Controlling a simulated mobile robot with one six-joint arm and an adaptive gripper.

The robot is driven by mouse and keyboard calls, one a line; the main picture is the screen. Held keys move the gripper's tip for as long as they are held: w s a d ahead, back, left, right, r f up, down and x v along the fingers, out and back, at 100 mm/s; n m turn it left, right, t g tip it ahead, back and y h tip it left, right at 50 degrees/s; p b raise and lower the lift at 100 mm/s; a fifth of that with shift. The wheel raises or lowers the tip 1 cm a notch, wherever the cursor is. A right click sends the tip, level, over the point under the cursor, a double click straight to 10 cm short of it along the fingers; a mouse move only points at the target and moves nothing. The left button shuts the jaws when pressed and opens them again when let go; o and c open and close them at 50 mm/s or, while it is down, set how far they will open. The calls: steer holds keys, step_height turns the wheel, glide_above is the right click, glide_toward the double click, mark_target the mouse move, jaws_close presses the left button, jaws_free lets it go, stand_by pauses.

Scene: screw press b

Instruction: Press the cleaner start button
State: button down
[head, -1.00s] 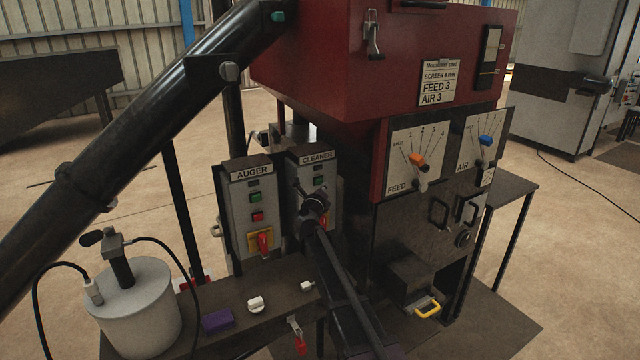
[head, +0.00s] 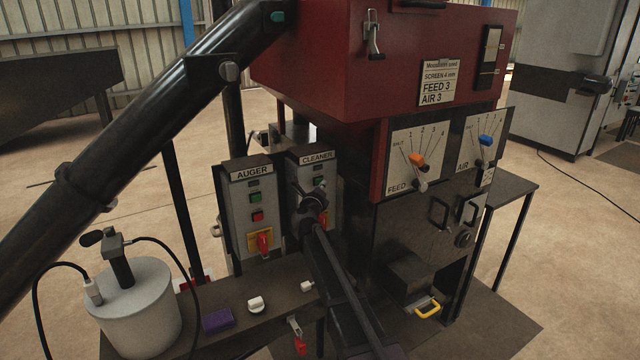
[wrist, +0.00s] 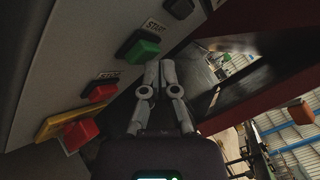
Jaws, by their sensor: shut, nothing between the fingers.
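The cleaner control box (head: 330,163) is a grey panel labelled CLEANER. Its green start button (head: 319,181) shows just above my gripper (head: 298,187) in the head view. In the wrist view the green button (wrist: 139,48), under a START label, is just left of my gripper's fingertips (wrist: 159,66). The fingers are shut together and empty. The fingertips look close to the button, but I cannot tell whether they touch it. A red stop button (wrist: 100,92) and a red switch on a yellow plate (wrist: 79,133) lie further along the panel.
The similar auger box (head: 250,205) stands left of the cleaner box. The red machine (head: 390,60) with its feed and air dials is on the right. A bench below holds a purple block (head: 217,320) and a grey pot (head: 140,310). A large dark tube (head: 130,145) slants across the left.

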steer(key=shift+w+a, duration=0.25)
steer(key=shift+w, duration=0.1)
stand_by(0.5)
steer(key=shift+s+d, duration=0.1)
steer(key=shift+s, duration=0.1)
steer(key=shift+s+d, duration=0.4)
steer(key=shift+s, duration=0.15)
stand_by(0.6)
steer(key=shift+s+d, duration=0.75)
steer(key=shift+s, duration=0.3)
steer(key=shift+s+d, duration=0.7)
steer(key=shift+s, duration=0.3)
